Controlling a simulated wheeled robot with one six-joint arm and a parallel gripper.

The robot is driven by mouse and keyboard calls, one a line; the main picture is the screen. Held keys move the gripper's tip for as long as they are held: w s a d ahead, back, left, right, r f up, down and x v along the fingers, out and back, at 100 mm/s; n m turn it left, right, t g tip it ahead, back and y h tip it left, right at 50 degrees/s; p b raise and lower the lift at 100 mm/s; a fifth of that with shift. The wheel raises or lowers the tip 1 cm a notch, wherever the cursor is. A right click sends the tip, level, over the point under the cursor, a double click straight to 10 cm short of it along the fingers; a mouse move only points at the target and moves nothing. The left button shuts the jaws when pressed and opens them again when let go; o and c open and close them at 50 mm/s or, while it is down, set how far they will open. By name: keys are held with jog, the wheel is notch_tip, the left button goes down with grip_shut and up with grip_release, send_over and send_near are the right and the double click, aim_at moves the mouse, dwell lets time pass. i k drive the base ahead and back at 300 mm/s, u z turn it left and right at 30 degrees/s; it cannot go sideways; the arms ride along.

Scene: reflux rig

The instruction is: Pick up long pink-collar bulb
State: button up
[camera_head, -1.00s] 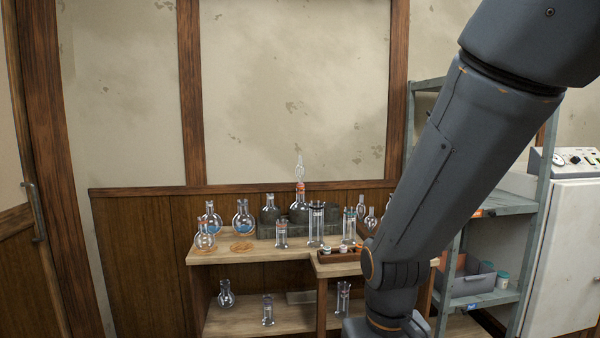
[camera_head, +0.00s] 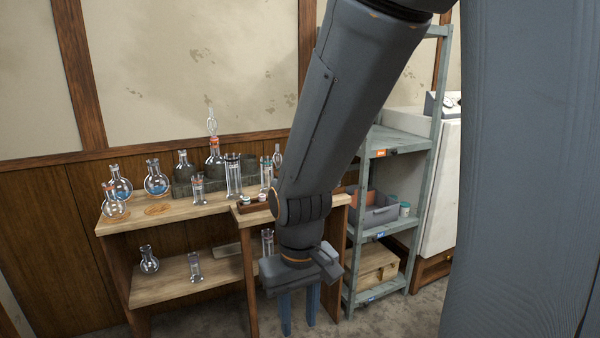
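My gripper (camera_head: 299,314) points down in front of the wooden bench, its two blue fingers apart with nothing visible between them. I cannot pick out the long pink-collar bulb with certainty. A tall glass piece with a bulb (camera_head: 212,124) and an orange-pink collar stands upright on a flask at the back of the upper shelf. A small clear bulb-shaped piece (camera_head: 277,157) shows just left of my arm, its collar colour too small to tell. My arm covers the right part of the upper shelf and whatever stands there.
The wooden bench (camera_head: 160,222) carries several flasks and cylinders; its lower shelf holds a round flask (camera_head: 149,260) and small cylinders. A wooden rack (camera_head: 250,206) is partly behind my arm. A grey metal shelf (camera_head: 403,146) with a grey bin (camera_head: 381,214) stands right. Floor shows in front.

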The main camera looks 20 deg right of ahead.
aim_at(212, 125)
jog(key=z, duration=1.6)
jog(key=i, duration=2.2)
jog(key=u, duration=3.15)
jog(key=i, duration=1)
jog(key=u, duration=0.05)
